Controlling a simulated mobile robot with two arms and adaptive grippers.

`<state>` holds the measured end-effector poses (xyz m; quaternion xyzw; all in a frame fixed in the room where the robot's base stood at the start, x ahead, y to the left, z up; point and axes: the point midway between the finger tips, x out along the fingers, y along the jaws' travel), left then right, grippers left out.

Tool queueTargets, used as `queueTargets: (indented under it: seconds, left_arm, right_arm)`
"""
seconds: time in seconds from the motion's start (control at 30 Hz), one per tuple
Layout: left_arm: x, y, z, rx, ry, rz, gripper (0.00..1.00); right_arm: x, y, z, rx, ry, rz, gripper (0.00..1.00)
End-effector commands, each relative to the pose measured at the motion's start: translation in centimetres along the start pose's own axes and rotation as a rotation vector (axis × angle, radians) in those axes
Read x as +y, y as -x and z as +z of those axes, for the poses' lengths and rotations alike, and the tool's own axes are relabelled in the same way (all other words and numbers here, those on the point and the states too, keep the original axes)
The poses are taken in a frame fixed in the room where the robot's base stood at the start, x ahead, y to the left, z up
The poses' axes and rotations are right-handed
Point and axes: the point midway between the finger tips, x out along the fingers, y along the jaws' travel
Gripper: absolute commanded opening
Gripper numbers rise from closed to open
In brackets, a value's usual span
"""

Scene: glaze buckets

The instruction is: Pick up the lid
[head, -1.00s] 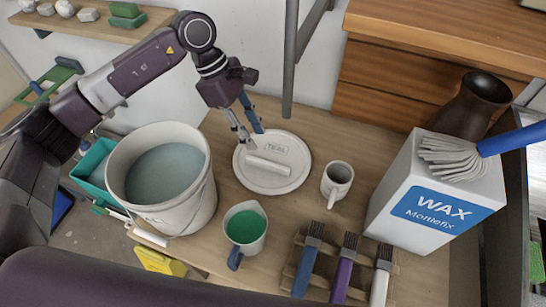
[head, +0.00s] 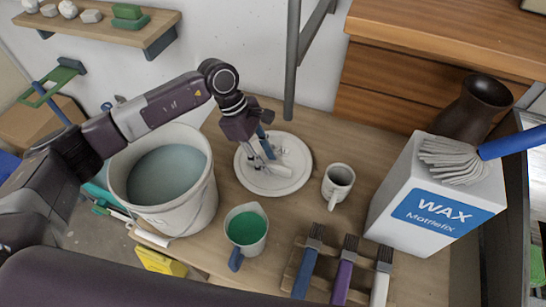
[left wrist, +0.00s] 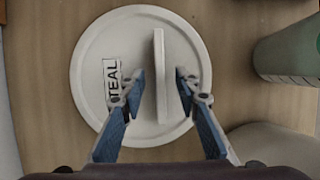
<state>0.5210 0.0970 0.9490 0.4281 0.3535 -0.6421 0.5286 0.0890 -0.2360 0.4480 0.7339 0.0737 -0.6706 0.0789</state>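The lid (head: 290,183) is a round, off-white disc with a raised bar handle and a TEAL label. It lies flat on the wooden table, right of the bucket. In the left wrist view the lid (left wrist: 95,48) fills the middle, with its handle (left wrist: 159,60) standing out as an upright bar. My left gripper (head: 266,155) is over the lid and hides part of the handle and label in the head view. In the left wrist view its fingers (left wrist: 159,88) are open, one on each side of the handle, with gaps visible. My right gripper is not in view.
The bucket (head: 190,205) of pale blue-grey glaze stands close left of the lid. A jug with green liquid (head: 246,228) and a mug (head: 338,183) are in front and right. Brushes (head: 345,262) and a WAX container (head: 435,205) stand farther right.

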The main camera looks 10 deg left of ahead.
Motion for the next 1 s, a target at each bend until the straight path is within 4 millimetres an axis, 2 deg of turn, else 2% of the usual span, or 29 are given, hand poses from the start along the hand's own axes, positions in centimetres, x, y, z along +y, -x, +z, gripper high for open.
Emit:
queueTargets:
  seconds: [0.13, 0.33, 0.6, 1.0]
  left_arm:
    - [-0.01, -0.94, -0.03, 0.001, 0.0, 0.0, 0.3]
    - [0.01, -1.04, -0.07, 0.001, -0.001, 0.001, 0.3]
    - [0.01, -0.99, -0.07, 0.001, -0.001, 0.001, 0.0]
    - [0.04, -0.93, -0.04, 0.001, -0.001, 0.002, 0.0]
  right_arm:
    - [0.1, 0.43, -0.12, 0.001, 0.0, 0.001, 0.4]
    - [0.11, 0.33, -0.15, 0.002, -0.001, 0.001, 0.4]
    - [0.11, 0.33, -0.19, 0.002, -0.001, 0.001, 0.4]
    - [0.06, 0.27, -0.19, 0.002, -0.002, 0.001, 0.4]
